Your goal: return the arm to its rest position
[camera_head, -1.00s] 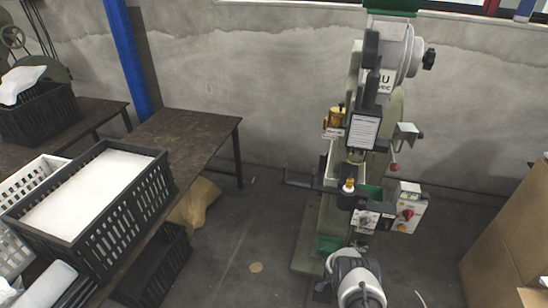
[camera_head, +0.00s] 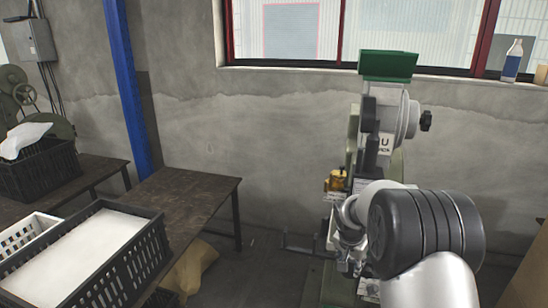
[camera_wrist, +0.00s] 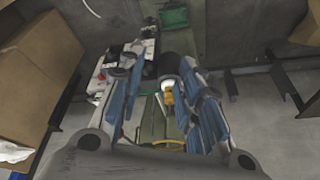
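My gripper (camera_wrist: 165,100) shows in the wrist view with its blue-padded fingers spread apart and nothing visibly held. Between and beyond them lie a yellow-and-white part (camera_wrist: 168,94) and green surfaces of the rivet press. In the head view my arm reaches in from the lower right, its dark rounded joint large in front of the press.
A dark table (camera_head: 195,190) stands at left, with a black crate (camera_head: 150,245) holding white material. A smaller black crate (camera_head: 45,170) sits farther left. A cardboard box (camera_head: 532,270) is at right; the wrist view shows cardboard (camera_wrist: 35,65) at left.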

